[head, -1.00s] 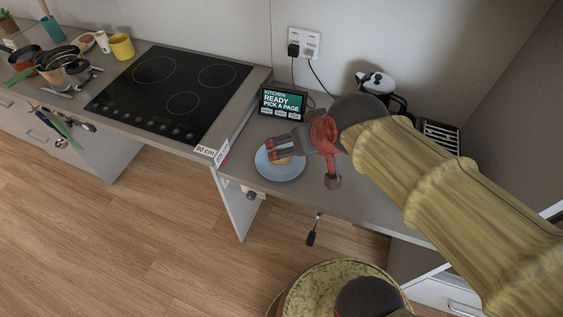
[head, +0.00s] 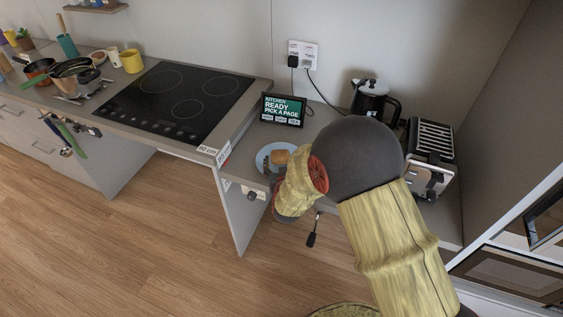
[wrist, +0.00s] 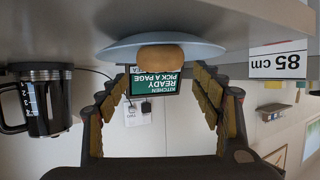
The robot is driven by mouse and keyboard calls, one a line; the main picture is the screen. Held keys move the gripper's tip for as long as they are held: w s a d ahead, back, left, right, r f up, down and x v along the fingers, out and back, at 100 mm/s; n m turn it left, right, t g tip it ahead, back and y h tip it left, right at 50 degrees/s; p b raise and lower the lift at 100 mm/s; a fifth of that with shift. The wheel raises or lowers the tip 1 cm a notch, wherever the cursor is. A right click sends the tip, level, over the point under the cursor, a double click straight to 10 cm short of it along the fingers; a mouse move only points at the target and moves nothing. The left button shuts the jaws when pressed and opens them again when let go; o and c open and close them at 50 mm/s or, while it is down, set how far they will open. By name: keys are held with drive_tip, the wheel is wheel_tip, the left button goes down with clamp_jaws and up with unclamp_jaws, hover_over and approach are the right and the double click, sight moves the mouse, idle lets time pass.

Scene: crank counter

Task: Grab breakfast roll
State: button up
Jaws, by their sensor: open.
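The breakfast roll (head: 281,156) is small and brown and sits on a light blue plate (head: 262,156) near the counter's front edge. In the wrist view, which is upside down, the roll (wrist: 168,57) lies ahead on the plate (wrist: 115,53), between the lines of my two fingers. My gripper (wrist: 161,82) is open and empty, with a finger on each side of the picture. In the head view my gripper (head: 271,174) is low at the plate's near side, and my wrist and forearm hide most of it. I cannot tell if the fingertips touch the plate.
A small screen (head: 284,109) stands behind the plate. A black kettle (head: 371,98) and a toaster (head: 431,150) stand to the right. The cooktop (head: 176,101) is on the left. A lever (head: 312,238) hangs below the counter edge.

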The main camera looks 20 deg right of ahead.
sight(281, 155)
drive_tip(key=b+x, duration=0.2)
drive_tip(key=x, duration=0.4)
drive_tip(key=shift+w, duration=0.2)
drive_tip(key=shift+w+d+f, duration=0.1)
drive_tip(key=shift+w, duration=0.3)
drive_tip(key=shift+c, duration=0.4)
drive_tip(key=c, duration=0.6)
